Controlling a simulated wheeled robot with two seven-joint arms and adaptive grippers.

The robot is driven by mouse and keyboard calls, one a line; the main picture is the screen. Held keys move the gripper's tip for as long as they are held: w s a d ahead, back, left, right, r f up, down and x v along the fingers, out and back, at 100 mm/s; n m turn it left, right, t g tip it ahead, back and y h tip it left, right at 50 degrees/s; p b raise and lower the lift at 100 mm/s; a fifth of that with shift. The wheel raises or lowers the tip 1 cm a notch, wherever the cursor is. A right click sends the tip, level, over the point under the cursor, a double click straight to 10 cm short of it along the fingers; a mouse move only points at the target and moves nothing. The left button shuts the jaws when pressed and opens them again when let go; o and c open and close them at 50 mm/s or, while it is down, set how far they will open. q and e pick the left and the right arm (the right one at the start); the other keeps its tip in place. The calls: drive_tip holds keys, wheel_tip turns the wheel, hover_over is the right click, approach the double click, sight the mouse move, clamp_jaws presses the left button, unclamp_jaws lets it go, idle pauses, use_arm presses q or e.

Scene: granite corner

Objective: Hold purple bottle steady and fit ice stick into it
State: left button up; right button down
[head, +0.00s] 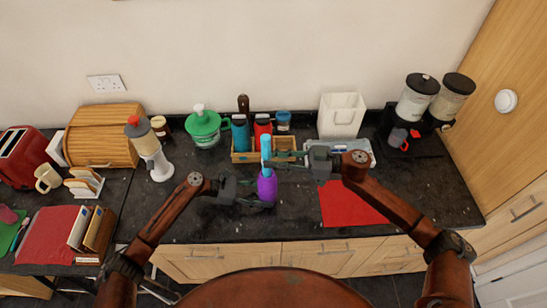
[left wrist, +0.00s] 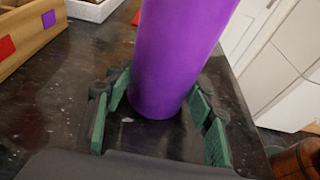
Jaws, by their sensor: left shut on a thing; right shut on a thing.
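The purple bottle (head: 267,188) stands upright near the front of the dark counter. My left gripper (head: 262,203) is shut on its lower part. In the left wrist view the bottle (left wrist: 175,55) rises between the green finger pads (left wrist: 160,125); its top is out of that view. The light-blue ice stick (head: 266,148) is upright, in line above the bottle's mouth. My right gripper (head: 276,163), reaching in from the right, is shut on the stick. The stick's lower end meets the bottle's top in the picture; I cannot tell whether it is inside.
Behind the bottle is a wooden crate (head: 240,157) with a blue and a red bottle. A light tray (head: 362,147) lies behind my right gripper. A red mat (head: 348,204) lies to the right. A white bin (head: 341,116) stands at the back.

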sight(271, 173)
drive_tip(key=shift+f, duration=3.4)
drive_tip(key=c, duration=1.7)
unclamp_jaws()
drive_tip(key=shift+f, duration=0.15)
drive_tip(key=shift+o, duration=0.4)
drive_tip(key=shift+f, duration=0.15)
use_arm(q)
drive_tip(key=shift+f, duration=0.1)
use_arm(e)
drive_tip(key=s+d, duration=0.1)
drive_tip(key=d, duration=1.1)
drive_tip(key=shift+s+r, duration=0.15)
drive_tip(key=shift+r, duration=0.15)
use_arm(q)
drive_tip(key=o, duration=0.9)
drive_tip(key=shift+o, duration=0.2)
